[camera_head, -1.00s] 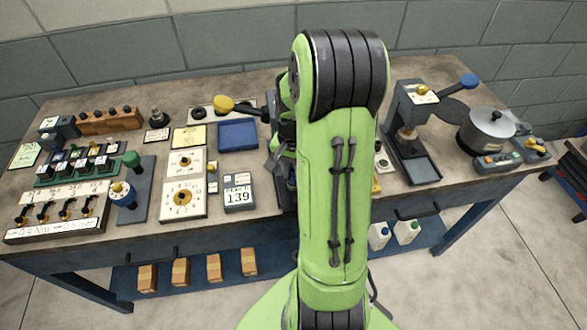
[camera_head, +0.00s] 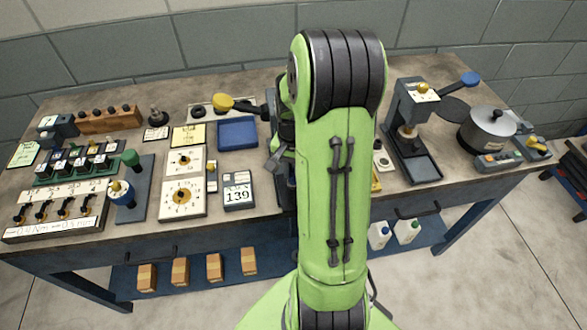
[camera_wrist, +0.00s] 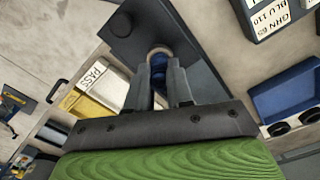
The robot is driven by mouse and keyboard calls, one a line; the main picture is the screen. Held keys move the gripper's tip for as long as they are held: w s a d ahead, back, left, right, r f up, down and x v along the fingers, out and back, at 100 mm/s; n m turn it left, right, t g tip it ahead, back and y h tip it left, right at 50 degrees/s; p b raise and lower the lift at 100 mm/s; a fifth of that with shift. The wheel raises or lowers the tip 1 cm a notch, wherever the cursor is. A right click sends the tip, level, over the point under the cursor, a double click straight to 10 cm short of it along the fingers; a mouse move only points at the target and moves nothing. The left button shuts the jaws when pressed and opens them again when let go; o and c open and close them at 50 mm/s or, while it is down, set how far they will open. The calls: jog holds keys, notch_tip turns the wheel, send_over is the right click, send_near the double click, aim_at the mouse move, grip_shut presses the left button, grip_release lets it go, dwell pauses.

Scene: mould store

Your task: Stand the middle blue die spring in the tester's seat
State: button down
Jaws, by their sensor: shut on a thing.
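My gripper (camera_wrist: 162,82) is shut on the blue die spring (camera_wrist: 158,64), which shows between the fingertips in the wrist view. The spring is over a dark plate (camera_wrist: 203,58), which looks like the tester's base. A tan ring shows at the far side of the spring; I cannot tell whether it is the seat's rim, or whether the spring is seated in it. In the head view my green arm hides the spring, the fingertips and most of the tester. A lever with a yellow knob (camera_head: 223,103) sticks out left of the arm.
In the wrist view, a yellow tray (camera_wrist: 100,93) marked PASS is left of the plate. A label block (camera_wrist: 262,18) and a blue holder (camera_wrist: 285,97) are on the right. In the head view, a blue tray (camera_head: 237,133) and display box (camera_head: 238,192) stand left of my arm, a press (camera_head: 410,130) right.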

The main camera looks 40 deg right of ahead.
jog(key=shift+f+b, duration=0.35)
jog(key=shift+f, duration=0.15)
jog(key=c, duration=0.5)
grip_release()
jog(key=shift+r, duration=0.1)
jog(key=shift+r+p, duration=3.2)
jog(key=shift+r, duration=0.6)
jog(key=shift+f, duration=0.1)
